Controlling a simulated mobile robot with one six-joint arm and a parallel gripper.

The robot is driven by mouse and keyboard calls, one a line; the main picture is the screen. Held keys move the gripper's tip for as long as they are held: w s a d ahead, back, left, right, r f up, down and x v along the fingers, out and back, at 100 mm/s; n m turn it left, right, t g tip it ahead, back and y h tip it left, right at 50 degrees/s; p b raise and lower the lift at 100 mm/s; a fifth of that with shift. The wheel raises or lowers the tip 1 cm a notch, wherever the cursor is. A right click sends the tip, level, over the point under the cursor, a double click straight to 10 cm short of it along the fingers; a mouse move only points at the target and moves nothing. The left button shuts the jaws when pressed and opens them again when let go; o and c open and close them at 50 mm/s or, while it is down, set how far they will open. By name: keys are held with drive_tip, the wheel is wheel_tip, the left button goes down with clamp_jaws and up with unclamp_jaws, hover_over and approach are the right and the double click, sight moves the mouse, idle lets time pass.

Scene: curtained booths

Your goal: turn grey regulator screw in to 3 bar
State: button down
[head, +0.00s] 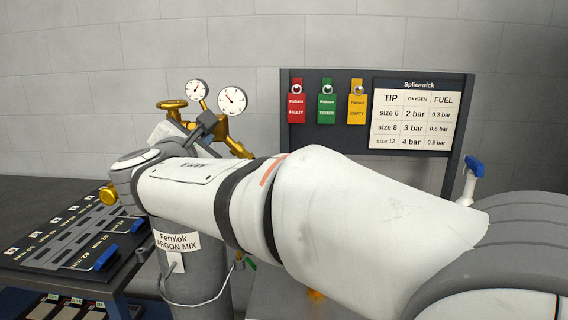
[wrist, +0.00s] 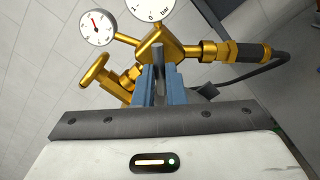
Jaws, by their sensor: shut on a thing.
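A grey regulator screw (wrist: 158,56) stands out from the front of a brass regulator body (wrist: 178,48) in the wrist view. My gripper (wrist: 159,82) has its two blue fingers shut on the screw, one on each side. One round gauge (wrist: 96,27) shows whole with a red needle; a second gauge (wrist: 150,8) is cut off by the top edge. In the head view the two gauges, small (head: 197,91) and large (head: 232,101), stand above my arm. Their exact readings are too small to tell. My arm hides much of the regulator there.
A grey cylinder (head: 200,275) labelled Fernlok ARGON MIX stands below my arm. A brass handwheel (wrist: 97,72) is left of my fingers and a dark hose (wrist: 262,72) right. A pressure chart (head: 417,114) and coloured tags (head: 327,108) hang behind. A dark panel (head: 45,243) lies left.

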drive_tip(key=m+b, duration=0.3)
drive_tip(key=c, duration=1.4)
unclamp_jaws()
